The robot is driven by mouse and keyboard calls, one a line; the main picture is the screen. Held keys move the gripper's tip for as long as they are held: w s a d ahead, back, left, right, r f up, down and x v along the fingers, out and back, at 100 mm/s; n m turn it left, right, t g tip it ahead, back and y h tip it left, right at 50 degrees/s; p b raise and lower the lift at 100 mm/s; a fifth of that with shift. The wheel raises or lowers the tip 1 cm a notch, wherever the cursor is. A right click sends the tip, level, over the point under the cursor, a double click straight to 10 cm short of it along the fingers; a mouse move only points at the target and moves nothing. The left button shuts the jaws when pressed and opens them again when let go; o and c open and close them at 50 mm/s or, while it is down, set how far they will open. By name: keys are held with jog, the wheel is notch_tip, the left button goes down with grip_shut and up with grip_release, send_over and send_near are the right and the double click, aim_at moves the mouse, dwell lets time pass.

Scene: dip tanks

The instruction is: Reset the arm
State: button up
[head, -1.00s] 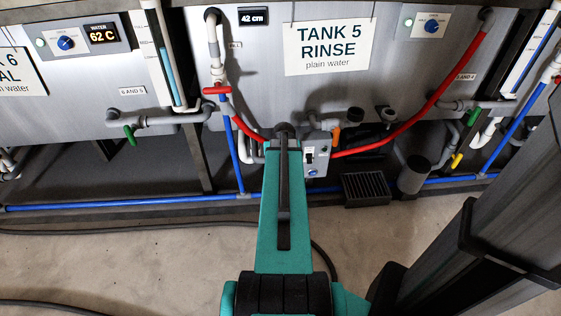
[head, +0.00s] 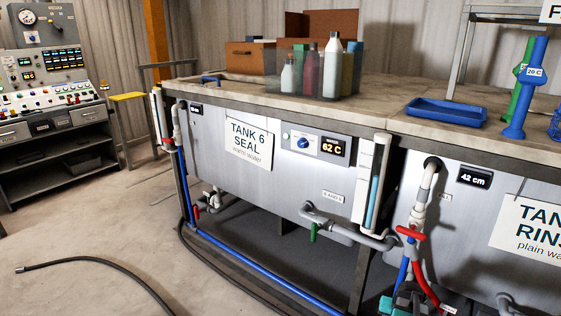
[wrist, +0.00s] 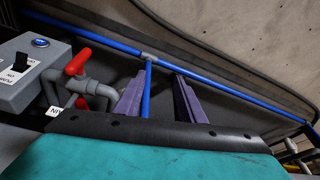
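My gripper (wrist: 163,92) shows in the wrist view as two purple fingers standing apart. Nothing is held between them. A thin blue upright pipe (wrist: 147,78) shows in the gap, close to the left finger; how far it lies beyond the fingertips I cannot tell. The teal part of my arm fills the bottom of the wrist view. In the head view only a bit of my arm shows at the bottom edge, below the red valve handle (head: 410,233); my gripper is out of that frame.
In the wrist view, a grey switch box (wrist: 27,75) and a red-handled valve (wrist: 77,62) are left of the fingers. A long blue pipe (wrist: 215,80) runs behind. In the head view, tank 6 (head: 205,165) stands left of tank 5 (head: 470,240); a black hose (head: 95,260) lies on open floor.

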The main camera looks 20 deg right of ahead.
jog(key=a+f+n+g+y+p, duration=0.25)
jog(key=a+n+p, duration=0.4)
jog(key=a, duration=2.15)
jog(key=s+a+g+p, duration=0.2)
jog(key=s+a, duration=0.4)
jog(key=s, duration=0.3)
jog(key=s+a+n+g+p, duration=0.1)
jog(key=s+a+g+p, duration=0.2)
jog(key=s+a+p, duration=0.2)
jog(key=s+a, duration=0.2)
jog(key=s, duration=0.2)
jog(key=shift+s+f+g, duration=0.25)
jog(key=shift+f+g, duration=0.05)
jog(key=shift+g, duration=0.05)
jog(key=shift+a+h, duration=0.1)
jog(key=shift+h, duration=0.15)
